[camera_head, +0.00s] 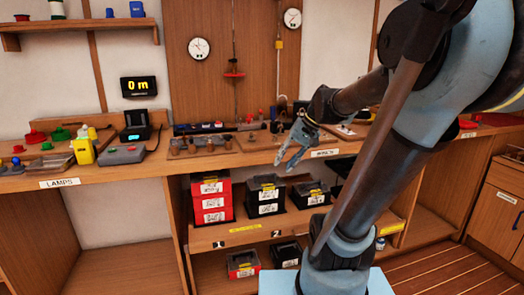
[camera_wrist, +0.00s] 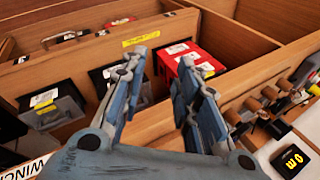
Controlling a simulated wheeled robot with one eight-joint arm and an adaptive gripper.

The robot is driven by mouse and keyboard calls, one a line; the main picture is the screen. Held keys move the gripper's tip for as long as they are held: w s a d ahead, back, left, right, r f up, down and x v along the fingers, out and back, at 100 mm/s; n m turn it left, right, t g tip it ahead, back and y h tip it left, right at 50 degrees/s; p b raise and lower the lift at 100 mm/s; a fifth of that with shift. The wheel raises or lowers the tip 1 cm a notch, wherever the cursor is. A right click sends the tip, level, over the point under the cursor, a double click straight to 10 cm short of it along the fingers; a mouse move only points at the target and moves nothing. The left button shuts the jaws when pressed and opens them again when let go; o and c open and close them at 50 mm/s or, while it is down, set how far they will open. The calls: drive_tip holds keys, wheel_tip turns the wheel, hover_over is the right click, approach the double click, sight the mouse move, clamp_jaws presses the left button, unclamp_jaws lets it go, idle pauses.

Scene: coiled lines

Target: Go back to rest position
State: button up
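My gripper (camera_head: 284,160) hangs in front of the bench's front edge, near the middle of the head view. My blue-and-dark arm reaches to it from the right. In the wrist view my gripper (camera_wrist: 163,72) has its two blue-grey fingers spread apart. Nothing is between them; the shelf wood and boxes show behind the gap. The gripper appears apart from the bench and the boxes.
The wooden bench (camera_head: 55,183) carries a yellow bottle (camera_head: 83,148), a grey device (camera_head: 122,154) and several wooden pegs. Below it, red boxes (camera_head: 210,203) and black boxes (camera_head: 266,196) stand on a shelf. The wooden floor (camera_head: 440,272) at lower right is clear.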

drive_tip(key=s+d+f+n+h, duration=0.1)
drive_tip(key=s+d+f+h, duration=0.4)
drive_tip(key=s+d+f, duration=0.5)
wheel_tip(320, 180, down, 4)
drive_tip(key=s, duration=0.2)
drive_tip(key=shift+s+d+r+t+h, duration=0.2)
drive_tip(key=shift+s+d+t+h, duration=0.15)
drive_tip(key=shift+d+t+h, duration=0.05)
drive_tip(key=shift+w+f, duration=0.2)
drive_tip(key=shift+w, duration=0.25)
drive_tip(key=shift+c, duration=0.5)
